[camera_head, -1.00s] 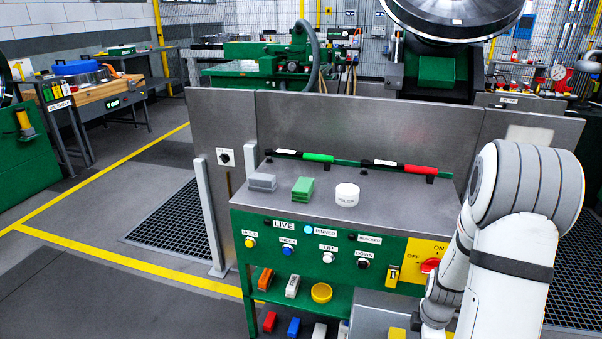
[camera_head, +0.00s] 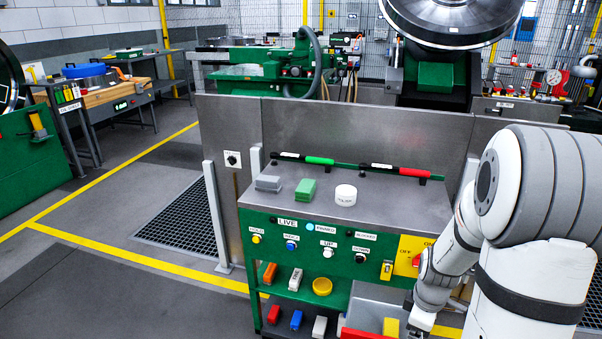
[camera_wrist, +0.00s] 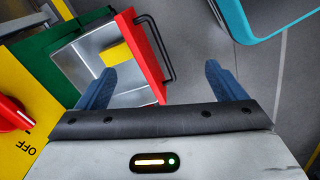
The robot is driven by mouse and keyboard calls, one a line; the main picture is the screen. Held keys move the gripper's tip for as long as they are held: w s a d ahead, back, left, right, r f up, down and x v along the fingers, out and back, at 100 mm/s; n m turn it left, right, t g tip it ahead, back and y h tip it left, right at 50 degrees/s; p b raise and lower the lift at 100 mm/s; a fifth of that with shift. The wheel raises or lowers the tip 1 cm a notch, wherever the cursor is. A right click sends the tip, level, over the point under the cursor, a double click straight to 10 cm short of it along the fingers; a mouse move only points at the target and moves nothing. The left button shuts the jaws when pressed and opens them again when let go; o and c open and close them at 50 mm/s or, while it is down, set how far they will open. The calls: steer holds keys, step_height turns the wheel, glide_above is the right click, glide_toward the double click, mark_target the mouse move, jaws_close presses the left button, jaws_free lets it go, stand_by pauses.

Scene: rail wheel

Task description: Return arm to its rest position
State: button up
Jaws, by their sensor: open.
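My white arm (camera_head: 545,200) stands at the right of the head view, bent down toward the drawer. In the wrist view my gripper (camera_wrist: 160,82) has its two blue fingers wide apart with nothing between them. Beyond the fingers is an open metal drawer (camera_wrist: 85,66) with a red front (camera_wrist: 140,56) and a black handle (camera_wrist: 155,48). A yellow block (camera_wrist: 115,55) lies in it. The fingertips are near the drawer's front; I cannot tell whether they touch it. In the head view the fingers are not clearly visible at the bottom edge.
The green control console (camera_head: 300,233) carries a grey block (camera_head: 268,183), a green block (camera_head: 306,189) and a white round piece (camera_head: 345,195). A red rotary switch (camera_wrist: 14,113) is left of the drawer. A metal guard panel (camera_head: 330,130) stands behind. The floor at left (camera_head: 110,290) is clear.

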steer(key=s+a+r+m+p, duration=0.3)
steer(key=s+a+r+p, duration=0.1)
steer(key=r, duration=0.6)
steer(key=s+a+r+m+t+p, duration=0.1)
steer(key=s+a+r+m+p, duration=0.3)
steer(key=r, duration=0.7)
steer(key=s+a+r+m+t+p, duration=0.1)
steer(key=s+a+r+m+p, duration=0.2)
steer(key=r+p, duration=0.3)
step_height(320, 180, up, 6)
steer(key=shift+s+a+f+m, duration=0.25)
steer(key=shift+s+a+m, duration=0.2)
steer(key=shift+m, duration=0.25)
steer(key=shift+w, duration=0.1)
